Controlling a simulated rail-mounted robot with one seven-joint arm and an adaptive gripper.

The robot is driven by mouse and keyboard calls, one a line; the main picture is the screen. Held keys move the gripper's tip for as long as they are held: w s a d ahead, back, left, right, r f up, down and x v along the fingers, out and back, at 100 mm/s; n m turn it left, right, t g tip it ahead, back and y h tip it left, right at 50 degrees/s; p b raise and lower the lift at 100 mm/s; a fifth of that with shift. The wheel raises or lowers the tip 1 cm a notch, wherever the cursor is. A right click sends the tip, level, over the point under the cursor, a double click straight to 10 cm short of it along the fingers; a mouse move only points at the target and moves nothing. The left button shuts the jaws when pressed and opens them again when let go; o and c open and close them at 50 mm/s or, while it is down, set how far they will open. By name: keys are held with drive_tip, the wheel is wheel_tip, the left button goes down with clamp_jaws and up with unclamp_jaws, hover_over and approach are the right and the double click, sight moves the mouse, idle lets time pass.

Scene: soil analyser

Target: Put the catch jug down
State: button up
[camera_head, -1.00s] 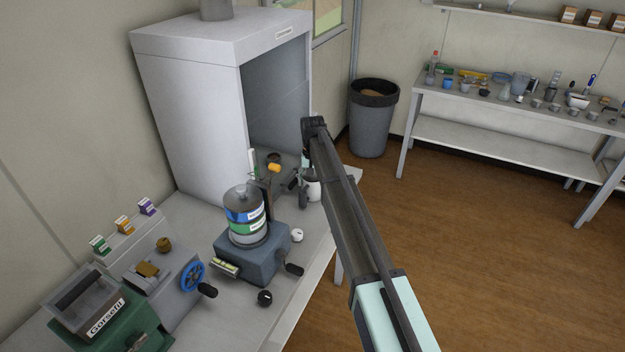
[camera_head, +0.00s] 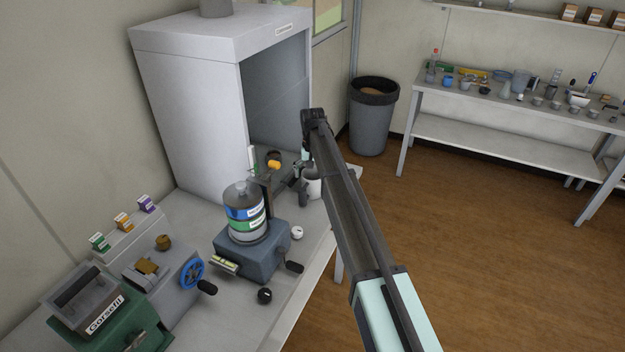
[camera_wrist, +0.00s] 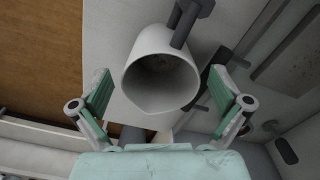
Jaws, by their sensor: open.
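The catch jug appears as a white, open-topped vessel in the wrist view (camera_wrist: 158,105), with its mouth facing the camera. It looks empty, with a greyish mark on its inner bottom. My gripper (camera_wrist: 161,88) is open, its two green-padded fingers on either side of the jug with gaps between. In the head view the jug (camera_head: 313,188) is a small white shape at the bench's right edge, partly hidden by my arm. It appears upright on the bench, but its base is hidden.
The bench (camera_head: 318,238) also holds a blue-grey device (camera_head: 252,262) with a banded canister (camera_head: 245,215). A tall white cabinet (camera_head: 190,105) stands behind. The brown floor lies beyond the bench's right edge.

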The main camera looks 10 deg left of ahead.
wheel_tip(320, 180, up, 10)
drive_tip(key=b, duration=0.2)
drive_tip(key=shift+r, duration=0.1)
idle(0.3)
